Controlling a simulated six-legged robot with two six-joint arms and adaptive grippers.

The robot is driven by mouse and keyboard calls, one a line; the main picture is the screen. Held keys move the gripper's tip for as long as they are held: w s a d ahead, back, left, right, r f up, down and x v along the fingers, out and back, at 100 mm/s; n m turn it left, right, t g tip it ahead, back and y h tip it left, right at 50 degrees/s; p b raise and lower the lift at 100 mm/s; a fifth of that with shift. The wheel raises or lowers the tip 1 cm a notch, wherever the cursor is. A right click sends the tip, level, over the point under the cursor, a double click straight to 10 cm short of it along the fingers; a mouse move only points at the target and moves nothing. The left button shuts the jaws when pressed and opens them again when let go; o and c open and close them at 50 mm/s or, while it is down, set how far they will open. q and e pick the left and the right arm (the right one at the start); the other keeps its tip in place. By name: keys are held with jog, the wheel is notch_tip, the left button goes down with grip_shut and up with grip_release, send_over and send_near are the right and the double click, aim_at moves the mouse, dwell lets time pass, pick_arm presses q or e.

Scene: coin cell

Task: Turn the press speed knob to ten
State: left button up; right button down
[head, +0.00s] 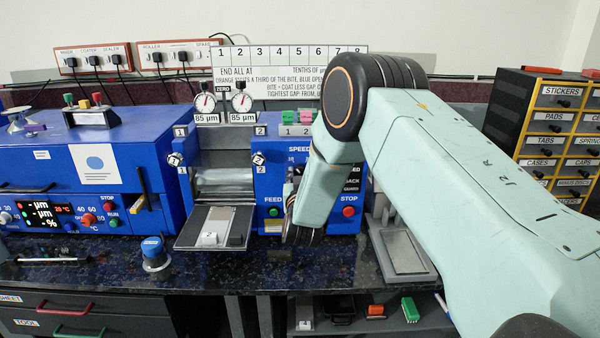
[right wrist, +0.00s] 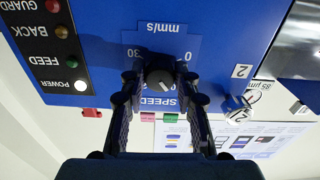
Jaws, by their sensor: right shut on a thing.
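The press speed knob (right wrist: 160,78) is a dark round knob on a blue panel, seen upside down in the right wrist view. Its scale (right wrist: 160,42) reads mm/s, with 0 on the right and 30 on the left, and SPEED is printed by it. A pale pointer mark shows on the knob; its exact reading is unclear. My right gripper (right wrist: 160,86) is shut on the knob, one finger on each side. In the head view my right arm hides the knob and most of the gripper in front of the blue press (head: 271,180). My left gripper is not in view.
Beside the knob are the POWER, FEED, BACK and GUARD lights (right wrist: 60,58). Two dial gauges (head: 242,103) stand above the rollers. A grey tray (head: 190,240) sticks out in front of the press. A drawer cabinet (head: 536,130) stands at right.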

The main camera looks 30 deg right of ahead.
jog(key=shift+r+n, duration=0.1)
jog(key=shift+n, duration=0.3)
jog(key=c, duration=1)
grip_release()
jog(key=shift+s, duration=0.1)
jog(key=v, duration=1.1)
jog(key=shift+s+a, duration=0.3)
jog(key=shift+a, duration=0.05)
